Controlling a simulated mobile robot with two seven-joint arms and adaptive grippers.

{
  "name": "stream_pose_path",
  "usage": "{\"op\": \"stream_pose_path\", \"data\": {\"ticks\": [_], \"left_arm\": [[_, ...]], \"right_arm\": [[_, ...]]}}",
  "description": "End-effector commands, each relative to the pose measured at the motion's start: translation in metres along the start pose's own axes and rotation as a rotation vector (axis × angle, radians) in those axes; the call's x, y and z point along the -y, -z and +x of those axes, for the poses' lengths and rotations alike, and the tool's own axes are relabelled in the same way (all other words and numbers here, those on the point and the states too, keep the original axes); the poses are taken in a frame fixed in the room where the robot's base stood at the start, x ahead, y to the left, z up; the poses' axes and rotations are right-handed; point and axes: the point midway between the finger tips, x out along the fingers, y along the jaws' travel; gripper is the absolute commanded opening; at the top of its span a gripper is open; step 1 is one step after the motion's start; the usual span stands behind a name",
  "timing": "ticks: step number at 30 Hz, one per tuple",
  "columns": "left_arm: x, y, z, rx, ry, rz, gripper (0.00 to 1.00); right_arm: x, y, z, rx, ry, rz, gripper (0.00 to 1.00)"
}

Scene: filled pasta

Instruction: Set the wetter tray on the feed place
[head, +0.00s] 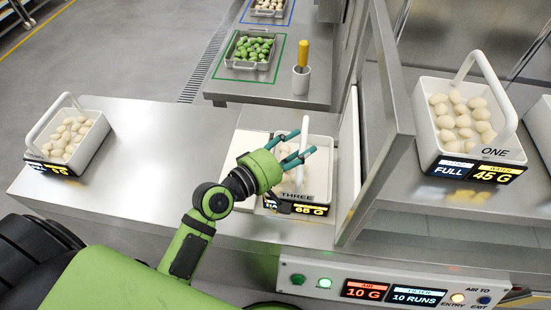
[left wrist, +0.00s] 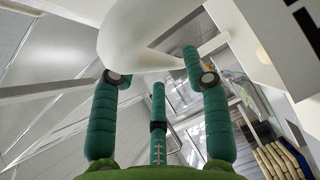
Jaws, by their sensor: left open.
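A white handled tray marked THREE (head: 299,203), with a label reading 65 G, holds pale filled pasta on the steel table. My left gripper (head: 296,148) is open at its handle, its teal fingers over the tray. In the left wrist view, a large white curved part (left wrist: 140,40) lies at the open fingertips; I cannot tell if they touch it. A second white tray (head: 96,137) of pale pasta stands at the table's left, its label partly cut by the angle. Tray ONE (head: 423,125), labelled FULL and 45 G, stands to the right behind a panel. My right gripper is not seen.
A pale flat plate (head: 246,146) lies beside tray THREE. An upright steel panel (head: 385,90) separates it from tray ONE. A control panel (head: 395,290) reads 10 G and 10 RUNS. A tray of green pasta (head: 231,62) stands behind. The table's middle-left (head: 150,150) is clear.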

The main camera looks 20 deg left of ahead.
Motion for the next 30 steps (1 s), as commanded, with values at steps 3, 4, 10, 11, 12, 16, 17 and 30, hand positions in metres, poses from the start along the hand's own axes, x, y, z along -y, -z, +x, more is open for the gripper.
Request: {"op": "stream_pose_path", "data": {"ticks": [3, 4, 10, 11, 12, 16, 17, 30], "left_arm": [[0.004, -0.001, -0.027, 0.001, 0.004, 0.003, 0.47], [0.005, -0.001, -0.034, 0.001, 0.005, 0.003, 0.47], [0.003, -0.002, -0.075, 0.003, 0.003, 0.003, 0.47], [0.004, -0.002, -0.08, 0.003, 0.004, 0.002, 0.47], [0.004, -0.001, -0.085, 0.002, 0.003, 0.002, 0.47], [0.002, -0.001, -0.097, 0.002, 0.002, 0.002, 0.47], [0.002, -0.001, -0.099, 0.002, 0.001, 0.002, 0.47], [0.0, -0.001, -0.102, 0.001, 0.0, 0.0, 0.47]], "right_arm": [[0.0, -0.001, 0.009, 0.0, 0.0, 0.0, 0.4], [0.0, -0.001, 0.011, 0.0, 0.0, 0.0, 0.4], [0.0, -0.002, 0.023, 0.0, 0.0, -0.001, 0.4], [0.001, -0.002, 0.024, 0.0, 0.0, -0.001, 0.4], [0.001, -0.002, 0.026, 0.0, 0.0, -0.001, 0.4], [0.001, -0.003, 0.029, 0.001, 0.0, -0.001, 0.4], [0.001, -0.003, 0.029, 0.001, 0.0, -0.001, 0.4], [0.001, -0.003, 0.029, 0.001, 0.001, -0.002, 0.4]]}}
